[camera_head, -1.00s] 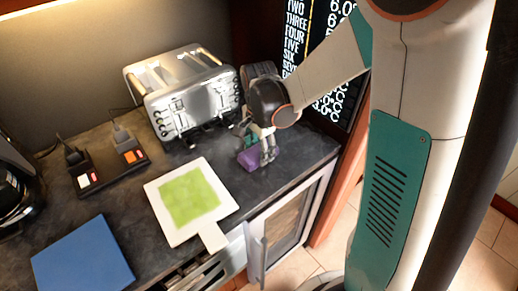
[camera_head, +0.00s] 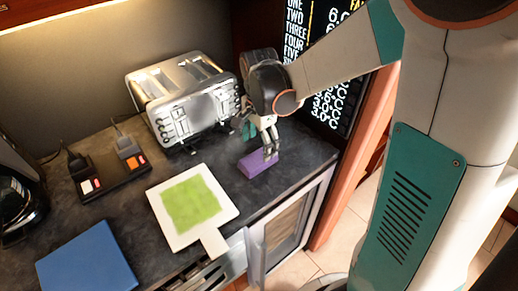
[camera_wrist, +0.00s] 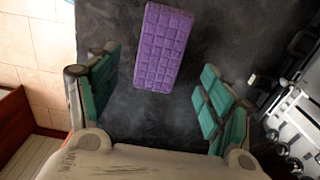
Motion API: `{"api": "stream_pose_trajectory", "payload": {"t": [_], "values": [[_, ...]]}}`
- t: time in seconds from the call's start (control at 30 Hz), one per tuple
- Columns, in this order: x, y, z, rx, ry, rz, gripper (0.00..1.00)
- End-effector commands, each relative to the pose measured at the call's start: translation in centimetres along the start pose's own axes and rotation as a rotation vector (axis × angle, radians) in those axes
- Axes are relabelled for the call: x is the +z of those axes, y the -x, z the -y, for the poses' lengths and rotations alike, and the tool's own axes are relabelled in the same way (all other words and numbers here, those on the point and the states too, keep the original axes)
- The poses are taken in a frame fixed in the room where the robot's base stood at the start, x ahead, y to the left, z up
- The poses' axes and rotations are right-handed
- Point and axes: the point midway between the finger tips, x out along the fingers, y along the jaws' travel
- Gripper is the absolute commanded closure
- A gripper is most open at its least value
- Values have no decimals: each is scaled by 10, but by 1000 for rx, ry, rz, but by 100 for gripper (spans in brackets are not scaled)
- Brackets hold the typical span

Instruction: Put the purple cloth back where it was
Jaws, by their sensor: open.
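The purple cloth (camera_head: 257,164) is a folded rectangular block lying on the dark counter, right of the green cloth and in front of the toaster. In the wrist view the cloth (camera_wrist: 163,48) shows a quilted top and lies ahead of and between my open fingers, apart from both. My gripper (camera_head: 268,150) is just above the cloth's right end in the head view. In the wrist view my gripper (camera_wrist: 155,100) has its teal finger pads spread wide, with only bare counter between them.
A silver toaster (camera_head: 185,100) stands behind. A green cloth (camera_head: 192,203) lies on a white board (camera_head: 214,241). An open cabinet door (camera_head: 290,225) is below the counter's front edge.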

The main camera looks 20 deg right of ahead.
Motion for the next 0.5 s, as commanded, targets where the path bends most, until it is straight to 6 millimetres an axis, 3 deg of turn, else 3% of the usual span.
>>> {"api": "stream_pose_trajectory", "payload": {"t": [0.03,0.2,0.5], "values": [[0,14,-1,0,0,0,27],[0,44,0,0,0,0,27],[1,68,-4,-11,23,-4,27]]}}
